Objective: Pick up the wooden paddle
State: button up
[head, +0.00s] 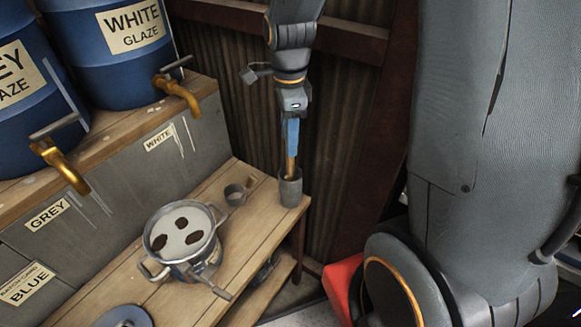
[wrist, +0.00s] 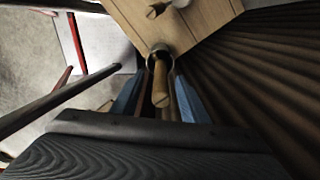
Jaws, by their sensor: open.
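The wooden paddle (head: 290,167) stands upright in a grey cup (head: 290,192) at the right end of the wooden bench, its lower part hidden inside. In the wrist view the round end of the paddle's handle (wrist: 161,98) points up toward the camera, with the cup rim (wrist: 160,47) below it. My gripper (head: 292,148) points straight down over the cup. Its blue fingers are open, and in the wrist view they lie to either side of the handle, the gripper (wrist: 160,82) being roughly centred on it. I cannot tell whether either finger touches the wood.
Blue glaze barrels (head: 105,50) with brass taps (head: 178,95) are at the left. A corrugated wall (head: 225,85) is close behind.

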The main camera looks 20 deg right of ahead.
jog(key=p, duration=0.1)
send_over(290, 167)
jog(key=w, duration=0.1)
jog(key=shift+d+f, duration=0.15)
jog(key=shift+f, duration=0.9)
jog(key=shift+d+f, duration=0.1)
jog(key=shift+f, duration=0.95)
grip_shut()
